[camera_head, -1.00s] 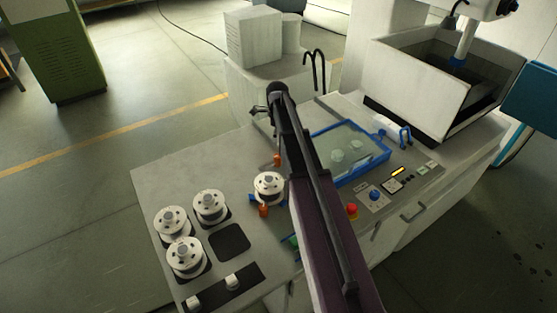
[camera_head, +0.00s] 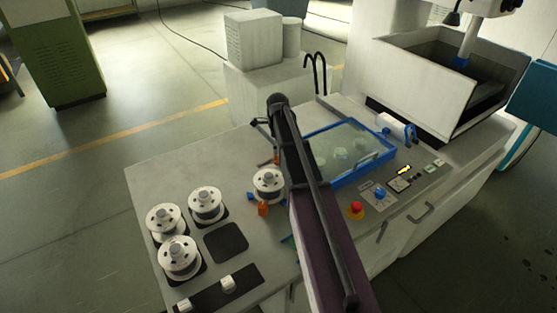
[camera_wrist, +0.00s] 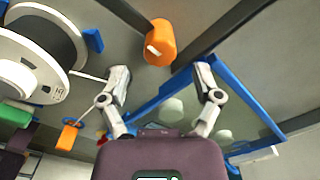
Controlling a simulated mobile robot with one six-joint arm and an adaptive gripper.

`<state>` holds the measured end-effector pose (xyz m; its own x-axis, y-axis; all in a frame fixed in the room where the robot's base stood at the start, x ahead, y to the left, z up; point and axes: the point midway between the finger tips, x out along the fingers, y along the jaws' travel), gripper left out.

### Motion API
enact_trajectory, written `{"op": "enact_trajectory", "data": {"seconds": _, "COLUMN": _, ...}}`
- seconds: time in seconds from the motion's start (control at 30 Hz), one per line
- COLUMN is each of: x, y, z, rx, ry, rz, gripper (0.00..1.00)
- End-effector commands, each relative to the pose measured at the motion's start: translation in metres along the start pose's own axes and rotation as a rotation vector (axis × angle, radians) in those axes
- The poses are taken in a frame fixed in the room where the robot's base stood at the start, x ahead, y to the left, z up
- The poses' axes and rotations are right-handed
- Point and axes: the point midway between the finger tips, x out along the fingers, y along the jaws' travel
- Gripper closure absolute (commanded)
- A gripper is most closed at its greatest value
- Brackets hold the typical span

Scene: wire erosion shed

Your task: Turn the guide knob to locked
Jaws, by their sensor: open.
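An orange cylindrical knob with a short white mark (camera_wrist: 160,42) stands on the grey worktop at the top centre of the wrist view, between a wire spool and a blue-framed tray. It looks like the guide knob. In the head view only a sliver of orange (camera_head: 277,159) shows beside my arm. My gripper (camera_wrist: 161,75) is open and empty. Its fingers are spread below the knob in the wrist picture, apart from it. In the head view my arm hides much of the area around the knob. Whether the mark points to locked cannot be read.
The wire spool (camera_wrist: 38,60) and a smaller orange piece (camera_wrist: 68,139) lie left of my gripper. The blue-framed tray (camera_head: 388,158) is right of my arm. Several spools stand at the left, near an empty dark pad (camera_head: 227,243). A red button (camera_head: 356,208) sits on the panel.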

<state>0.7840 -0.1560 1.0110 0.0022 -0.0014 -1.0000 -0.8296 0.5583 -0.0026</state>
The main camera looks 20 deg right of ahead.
Motion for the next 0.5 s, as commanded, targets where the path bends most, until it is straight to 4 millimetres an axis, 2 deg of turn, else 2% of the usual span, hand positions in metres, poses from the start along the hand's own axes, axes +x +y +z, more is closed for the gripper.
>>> {"op": "enact_trajectory", "data": {"seconds": 0.03, "x": 0.008, "y": 0.000, "z": 0.000, "rx": 0.000, "ry": 0.000, "rz": 0.000, "gripper": 0.18}}
{"op": "enact_trajectory", "data": {"seconds": 0.5, "x": 0.041, "y": 0.000, "z": -0.001, "rx": 0.001, "ry": 0.000, "rz": 0.000, "gripper": 0.18}}
